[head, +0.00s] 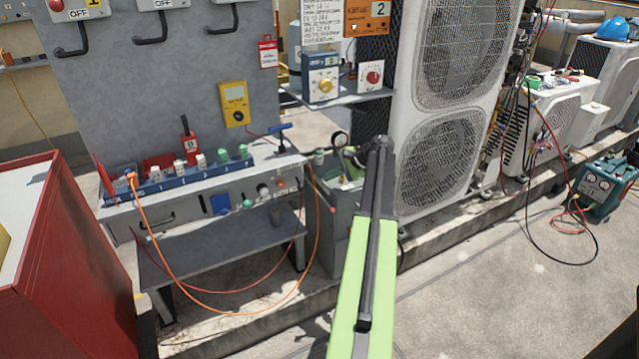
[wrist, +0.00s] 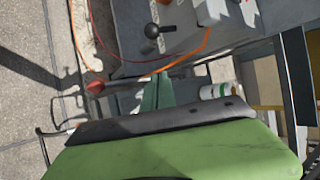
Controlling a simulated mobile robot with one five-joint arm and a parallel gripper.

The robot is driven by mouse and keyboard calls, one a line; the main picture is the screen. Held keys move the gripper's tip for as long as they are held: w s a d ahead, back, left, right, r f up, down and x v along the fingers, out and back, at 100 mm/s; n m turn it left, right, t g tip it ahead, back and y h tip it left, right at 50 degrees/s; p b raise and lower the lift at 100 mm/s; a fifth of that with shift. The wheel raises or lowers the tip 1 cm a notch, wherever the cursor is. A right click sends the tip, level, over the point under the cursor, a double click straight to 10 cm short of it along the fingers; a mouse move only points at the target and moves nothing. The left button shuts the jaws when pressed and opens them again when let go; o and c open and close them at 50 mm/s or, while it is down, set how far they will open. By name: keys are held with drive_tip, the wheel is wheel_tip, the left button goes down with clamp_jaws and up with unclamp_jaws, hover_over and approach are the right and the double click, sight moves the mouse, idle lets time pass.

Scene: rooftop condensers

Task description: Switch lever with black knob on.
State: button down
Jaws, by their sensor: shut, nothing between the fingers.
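A lever with a round black knob (wrist: 151,30) shows near the top of the wrist view. Its short pale stem meets a small plate on a grey panel, with the knob to the left of the plate. I cannot pick this lever out clearly in the head view. My gripper (wrist: 160,78) is shut and empty below the black knob in the wrist view, apart from it. In the head view my gripper (head: 357,154) is at the far end of my green arm, near the right end of the grey bench (head: 210,258); its fingertips are hard to make out.
A red ball tip (wrist: 95,87) on a thin rod lies left of my gripper. Orange and red cables hang before the bench. A white condenser (head: 400,60) stands right of it, a red cabinet (head: 80,270) at left.

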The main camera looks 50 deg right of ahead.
sight(299, 184)
drive_tip(key=b+x, duration=0.6)
drive_tip(key=x, duration=0.4)
drive_tip(key=a+r+p, duration=0.1)
drive_tip(key=s+a+r+p, duration=0.1)
drive_tip(key=a+r, duration=0.1)
drive_tip(key=shift+s+p, duration=0.15)
drive_tip(key=shift+p, duration=0.25)
drive_tip(key=shift+f, duration=0.1)
